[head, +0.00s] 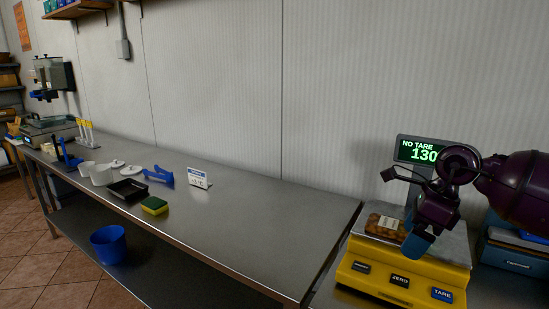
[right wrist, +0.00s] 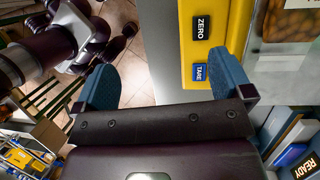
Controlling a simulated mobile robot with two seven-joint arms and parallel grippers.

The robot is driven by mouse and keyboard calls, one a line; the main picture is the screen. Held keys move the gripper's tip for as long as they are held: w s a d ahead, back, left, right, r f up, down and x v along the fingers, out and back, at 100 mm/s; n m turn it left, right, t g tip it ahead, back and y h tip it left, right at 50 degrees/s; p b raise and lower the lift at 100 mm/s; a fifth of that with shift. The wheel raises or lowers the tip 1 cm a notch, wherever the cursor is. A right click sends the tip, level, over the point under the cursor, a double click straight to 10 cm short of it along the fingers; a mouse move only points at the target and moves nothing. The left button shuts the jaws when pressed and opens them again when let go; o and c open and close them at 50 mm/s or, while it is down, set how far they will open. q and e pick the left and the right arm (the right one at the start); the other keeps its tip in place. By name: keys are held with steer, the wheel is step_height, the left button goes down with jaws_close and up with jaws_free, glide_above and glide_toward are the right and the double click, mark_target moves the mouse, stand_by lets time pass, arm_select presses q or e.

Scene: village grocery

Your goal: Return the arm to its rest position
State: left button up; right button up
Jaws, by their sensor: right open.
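My right arm comes in from the right in the head view, over the yellow scale (head: 385,284). Its gripper (head: 417,243) hangs above the front right of the scale, partly hidden by its own wrist. In the right wrist view the two blue fingers stand wide apart with nothing between them, so the right gripper (right wrist: 165,86) is open and empty. A bag of brown goods (head: 386,224) with a white label lies on the scale's plate, apart from the fingers. My left gripper cannot be made out in either view.
The scale's display (head: 418,150) reads NO TARE and 130. Blue boxes (head: 515,250) stand right of the scale. A steel table (head: 245,220) at left holds a sponge (head: 154,205), a black tray (head: 128,189) and a price card (head: 199,177). A wall runs behind.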

steer(key=s+a+f+m+t+y, duration=0.1)
steer(key=s+a+m+t+y, duration=0.25)
steer(key=a+m+y, duration=0.45)
steer(key=s+a+f+m+t+y, duration=0.1)
steer(key=s+a+m+t+y, duration=0.25)
steer(key=a+y, duration=0.45)
steer(key=s+d+f+m+t+h, duration=0.3)
steer(key=d+f+m+h, duration=0.4)
steer(key=m+h, duration=0.5)
steer(key=s+d+f+m+t+h, duration=0.4)
steer(key=d+f+m+h, duration=0.3)
steer(key=m, duration=1)
steer(key=s+d+f+m+g+h, duration=0.1)
steer(key=s+f+m+g, duration=0.4)
steer(key=s, duration=0.6)
steer(key=s+d+f+m+g+h, duration=0.1)
steer(key=s+f+m+g, duration=0.1)
steer(key=s+f+g, duration=0.7)
steer(key=w+f+t+y, duration=0.1)
steer(key=w+f+t, duration=0.4)
steer(key=t, duration=0.5)
steer(key=shift+w+a+n, duration=0.25)
steer(key=shift+w+n, duration=0.1)
steer(key=shift+w, duration=0.35)
